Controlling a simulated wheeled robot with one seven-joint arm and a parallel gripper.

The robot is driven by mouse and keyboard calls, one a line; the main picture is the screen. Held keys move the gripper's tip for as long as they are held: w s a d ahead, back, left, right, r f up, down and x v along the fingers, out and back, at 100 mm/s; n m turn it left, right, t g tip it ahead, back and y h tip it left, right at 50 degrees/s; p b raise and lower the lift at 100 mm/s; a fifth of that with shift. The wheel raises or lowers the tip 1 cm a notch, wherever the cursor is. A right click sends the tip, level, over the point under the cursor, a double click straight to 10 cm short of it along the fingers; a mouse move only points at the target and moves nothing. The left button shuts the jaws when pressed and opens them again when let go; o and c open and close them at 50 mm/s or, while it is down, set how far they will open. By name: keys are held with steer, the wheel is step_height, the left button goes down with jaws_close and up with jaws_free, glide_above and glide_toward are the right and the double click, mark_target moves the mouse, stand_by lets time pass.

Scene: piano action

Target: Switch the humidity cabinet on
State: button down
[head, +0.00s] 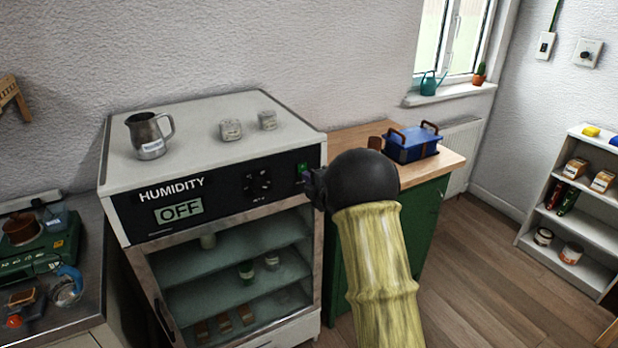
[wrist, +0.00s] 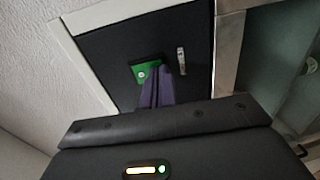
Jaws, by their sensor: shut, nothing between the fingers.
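The humidity cabinet (head: 215,225) stands against the wall, with a black panel lettered HUMIDITY and a display (head: 180,210) that reads OFF. A green switch (head: 303,169) sits at the right end of the panel, and it also shows in the wrist view (wrist: 141,72). My gripper (head: 312,187) is at the panel's right end, just below the switch. In the wrist view its purple fingers (wrist: 157,88) are shut and empty, with the tips over the lower edge of the switch. I cannot tell whether they touch it.
A wooden-topped green cupboard (head: 440,160) with a blue box (head: 412,146) stands to the right. Floor is free at the right.

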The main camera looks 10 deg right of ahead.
steer(key=shift+f+b, duration=0.2)
steer(key=shift+b, duration=0.35)
steer(key=f+b+v, duration=0.3)
steer(key=b+v, duration=0.2)
steer(key=v, duration=0.8)
steer(key=shift+s+d, duration=0.2)
steer(key=shift+s, duration=0.25)
steer(key=shift+w, duration=0.1)
